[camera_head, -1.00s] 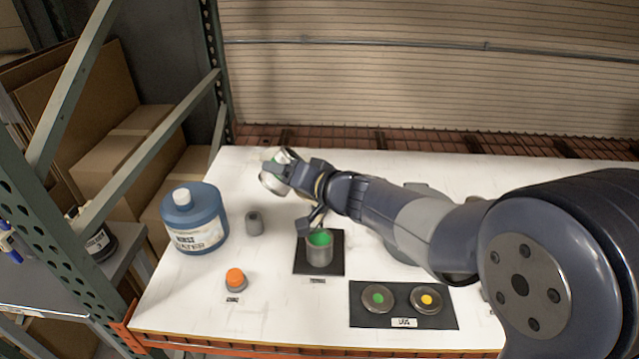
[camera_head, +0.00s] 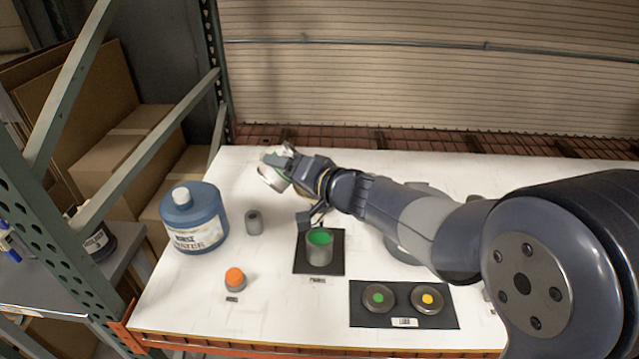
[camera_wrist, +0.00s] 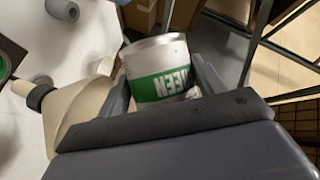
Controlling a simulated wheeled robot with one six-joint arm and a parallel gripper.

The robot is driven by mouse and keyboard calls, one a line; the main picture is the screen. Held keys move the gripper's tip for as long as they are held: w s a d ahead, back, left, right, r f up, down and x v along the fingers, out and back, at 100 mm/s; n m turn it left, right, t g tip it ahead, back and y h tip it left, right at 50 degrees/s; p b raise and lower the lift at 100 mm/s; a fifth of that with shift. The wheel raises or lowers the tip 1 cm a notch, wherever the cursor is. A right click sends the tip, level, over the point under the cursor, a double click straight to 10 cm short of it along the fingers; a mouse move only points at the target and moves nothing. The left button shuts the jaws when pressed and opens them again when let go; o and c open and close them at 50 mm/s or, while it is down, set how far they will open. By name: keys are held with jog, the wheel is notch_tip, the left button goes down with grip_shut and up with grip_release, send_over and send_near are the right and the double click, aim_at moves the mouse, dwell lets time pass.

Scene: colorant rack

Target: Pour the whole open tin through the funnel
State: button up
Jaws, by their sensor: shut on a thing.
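My gripper (camera_head: 280,168) is at the far left of the table, shut on a white tin (camera_head: 272,178). The tin looks tilted in the head view. In the wrist view the tin (camera_wrist: 160,75) sits between the fingers, its green label lettering upside down. Its contents do not show. A cream cone-shaped thing with a dark collar, which looks like the funnel (camera_wrist: 85,110), is beside the gripper in the wrist view; I cannot make it out in the head view. A grey cup (camera_head: 319,250) with green inside stands on a black mat (camera_head: 304,266), apart from the tin.
A blue jug (camera_head: 196,225) stands at the left, with a small grey cylinder (camera_head: 254,222) beside it. An orange-topped piece (camera_head: 235,279) is near the front. Two round pieces with green (camera_head: 378,298) and yellow (camera_head: 428,299) dots sit on a black mat (camera_head: 362,318). A rack upright (camera_head: 60,190) borders the left.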

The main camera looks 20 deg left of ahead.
jog(key=shift+r+m+y+b, duration=0.45)
jog(key=shift+m+b, duration=0.35)
jog(key=shift+b, duration=0.45)
jog(key=shift+w+d+f+m+y+b, duration=0.1)
jog(key=shift+f+m+y+b, duration=0.45)
jog(key=shift+b, duration=1.45)
jog(key=shift+w+d+r+m+y+b, duration=0.35)
jog(key=shift+w+d+m+b, duration=0.35)
jog(key=shift+b, duration=0.55)
jog(key=shift+s+r, duration=0.1)
jog(key=shift+r, duration=0.1)
jog(key=shift+m+p, duration=0.25)
jog(key=shift+p, duration=0.1)
jog(key=shift+w+d+r+m+t+y+p, duration=0.15)
jog(key=shift+r+m+y+p, duration=0.15)
jog(key=shift+m+p, duration=0.6)
jog(key=shift+w+d+r+m+t+y+p, duration=0.2)
jog(key=shift+m+p, duration=0.4)
jog(key=shift+p, duration=0.55)
jog(key=shift+w+d+r+m+t+y+p, duration=0.2)
jog(key=shift+m+t+y+p, duration=0.15)
jog(key=shift+m+p, duration=0.5)
jog(key=shift+w+d+r+m+t+y+p, duration=0.2)
jog(key=shift+m+t+p, duration=0.3)
jog(key=shift+m, duration=0.55)
